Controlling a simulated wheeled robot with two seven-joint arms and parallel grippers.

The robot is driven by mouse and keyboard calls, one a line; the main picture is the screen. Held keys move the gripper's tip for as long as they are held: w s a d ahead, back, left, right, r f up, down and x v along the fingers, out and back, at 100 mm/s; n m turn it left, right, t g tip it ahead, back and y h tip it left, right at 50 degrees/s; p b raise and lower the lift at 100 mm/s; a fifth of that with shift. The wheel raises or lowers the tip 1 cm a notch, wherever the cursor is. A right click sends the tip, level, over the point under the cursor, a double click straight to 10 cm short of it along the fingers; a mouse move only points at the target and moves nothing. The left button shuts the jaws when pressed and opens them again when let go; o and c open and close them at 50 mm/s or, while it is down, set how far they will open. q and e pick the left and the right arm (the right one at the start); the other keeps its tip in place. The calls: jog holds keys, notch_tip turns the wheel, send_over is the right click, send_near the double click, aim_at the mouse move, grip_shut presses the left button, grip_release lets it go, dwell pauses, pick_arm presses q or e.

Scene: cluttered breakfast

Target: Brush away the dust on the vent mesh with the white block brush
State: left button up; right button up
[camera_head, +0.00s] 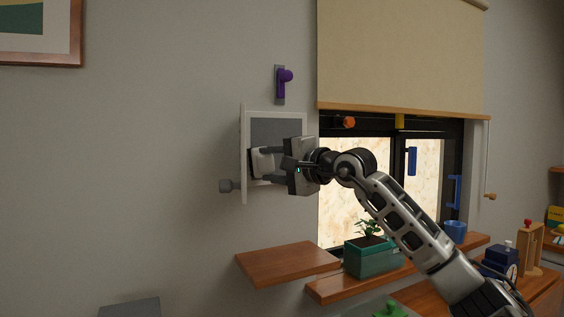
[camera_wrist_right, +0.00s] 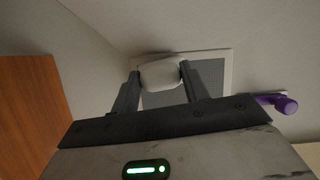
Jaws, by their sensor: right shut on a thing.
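The vent is a white square frame on the wall with a grey mesh (camera_head: 278,129) inside. It also shows in the wrist view as a grey mesh (camera_wrist_right: 209,80) behind the fingers. My right gripper (camera_head: 268,163) is in front of the vent, shut on the white block brush (camera_head: 261,161). In the wrist view the right gripper's fingers (camera_wrist_right: 157,90) hold the white brush (camera_wrist_right: 160,73) between them, over the mesh. I cannot tell whether the brush touches the mesh. No dust can be made out. My left gripper is not in view.
A wooden shelf (camera_head: 287,264) is below. A green planter (camera_head: 372,256) stands under the window, right of it. The wall left of the vent is clear.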

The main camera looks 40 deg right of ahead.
jog(key=shift+w+a, duration=0.1)
jog(key=shift+a, duration=0.1)
jog(key=shift+f, duration=0.15)
jog(key=s+b, duration=0.2)
jog(key=s+a+b, duration=0.1)
jog(key=s+b, duration=0.2)
jog(key=shift+s+a+b, duration=0.3)
jog(key=shift+a, duration=0.1)
jog(key=shift+f, duration=0.1)
